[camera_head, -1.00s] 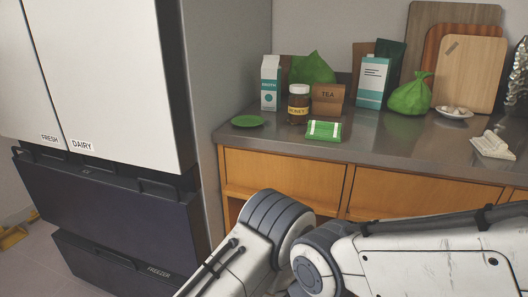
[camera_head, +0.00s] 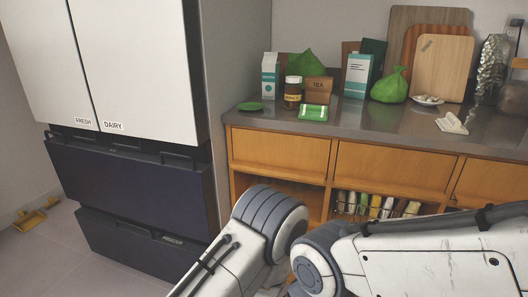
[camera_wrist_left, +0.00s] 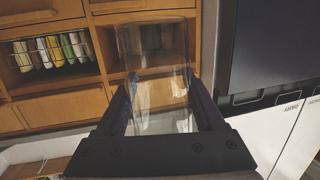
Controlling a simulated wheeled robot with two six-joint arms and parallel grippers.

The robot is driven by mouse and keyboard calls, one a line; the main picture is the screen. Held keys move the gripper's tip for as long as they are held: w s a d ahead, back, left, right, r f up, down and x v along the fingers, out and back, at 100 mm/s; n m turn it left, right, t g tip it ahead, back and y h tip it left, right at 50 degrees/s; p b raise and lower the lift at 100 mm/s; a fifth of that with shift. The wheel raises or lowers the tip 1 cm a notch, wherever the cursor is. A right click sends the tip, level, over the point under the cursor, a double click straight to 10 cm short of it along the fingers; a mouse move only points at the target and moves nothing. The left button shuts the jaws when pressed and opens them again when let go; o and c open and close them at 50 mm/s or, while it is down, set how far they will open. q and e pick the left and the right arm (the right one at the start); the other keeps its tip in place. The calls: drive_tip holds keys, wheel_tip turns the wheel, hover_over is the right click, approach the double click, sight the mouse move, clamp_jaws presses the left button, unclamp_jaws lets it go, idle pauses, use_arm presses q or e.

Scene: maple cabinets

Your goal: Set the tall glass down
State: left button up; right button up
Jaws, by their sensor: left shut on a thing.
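The tall glass (camera_wrist_left: 155,60) is clear and see-through. In the left wrist view it stands lengthwise between the two dark fingers of my left gripper (camera_wrist_left: 158,95), which is shut on it. Its rounded far end reaches past the fingertips, in front of the wooden cabinet. I cannot tell whether it is empty. Neither the glass nor a gripper shows in the head view, where only pale arm links of mine fill the bottom. My right gripper is out of view.
The grey counter (camera_head: 345,122) holds a green plate (camera_head: 250,106), honey jar (camera_head: 292,92), green packet (camera_head: 313,113), cartons and a green bag (camera_head: 389,86). Its left front has some bare room. The fridge (camera_head: 130,160) stands left. A basket of packets (camera_head: 377,205) sits in the cabinet.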

use_arm(q)
drive_tip(key=w+a+r+n+y, duration=0.1)
drive_tip(key=w+a+r, duration=0.25)
drive_tip(key=a, duration=0.45)
drive_tip(key=w+a+r+y, duration=0.1)
drive_tip(key=w+a+r, duration=0.2)
drive_tip(key=w+a, duration=0.3)
wheel_tip(320, 180, up, 29)
drive_tip(key=s+a+p, duration=0.1)
drive_tip(key=p, duration=2.8)
drive_tip(key=shift+a, duration=0.4)
drive_tip(key=shift+s+f, duration=0.1)
drive_tip(key=shift+s, duration=0.05)
